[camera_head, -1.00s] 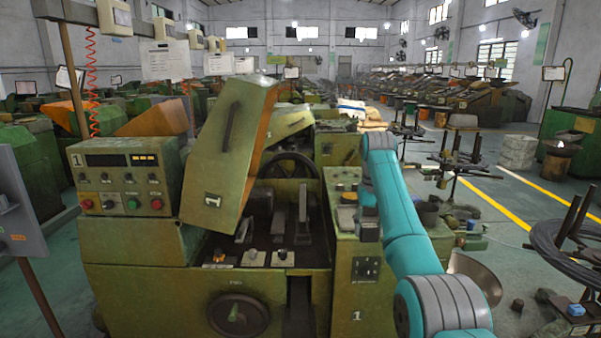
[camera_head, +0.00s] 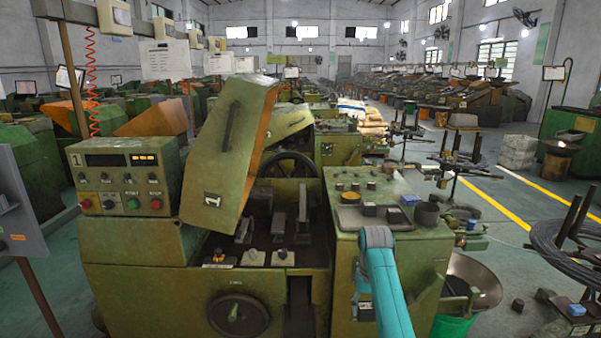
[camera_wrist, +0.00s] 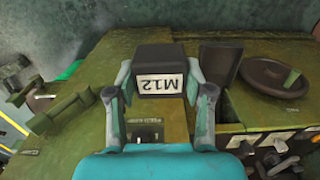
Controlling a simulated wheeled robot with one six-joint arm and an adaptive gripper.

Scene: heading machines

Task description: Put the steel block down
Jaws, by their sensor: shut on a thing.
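The steel block (camera_wrist: 160,66) is dark and blocky, with a white "M12" label that reads upside down in the wrist view. My gripper (camera_wrist: 159,88) is shut on it, with one finger at each side of the block. Behind the block in that view is the worn green surface of a machine (camera_wrist: 90,62); I cannot tell whether the block touches it. In the head view my teal arm crosses in front of the right cabinet (camera_head: 345,262) of machine 1.
In the head view the cabinet top holds knobs, a black tray (camera_head: 372,217) and a blue piece (camera_head: 411,199). A tilted green cover (camera_head: 230,150) stands left.

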